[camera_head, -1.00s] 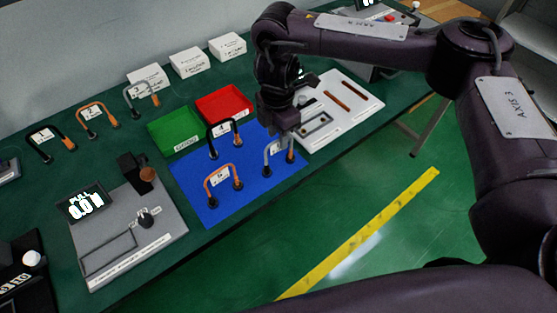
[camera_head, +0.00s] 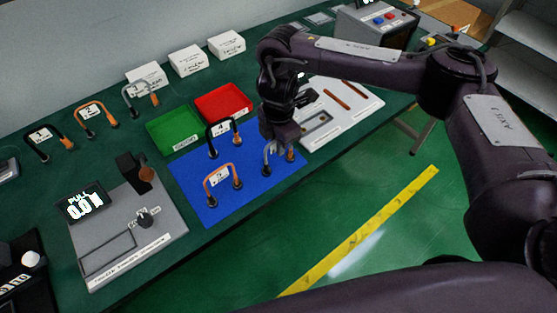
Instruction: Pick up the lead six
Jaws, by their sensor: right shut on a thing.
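Lead six is a grey lead (camera_head: 266,160) with an orange end, standing at the right side of the blue mat (camera_head: 206,207). Its number tag is hidden behind my gripper. My right gripper (camera_head: 279,148) is down over the top of this lead and shut on it. The lead's two ends still show low at the mat. Lead four (camera_head: 221,128), black with an orange end, and an orange lead (camera_head: 216,176) stand on the same mat to the left. My left gripper is not in view.
A green tray (camera_head: 150,130) and a red tray (camera_head: 243,97) lie behind the mat. A white slotted board (camera_head: 368,111) is right of the gripper. A grey pull tester (camera_head: 165,240) stands at left. Leads one (camera_head: 35,140), two and three stand at the back left.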

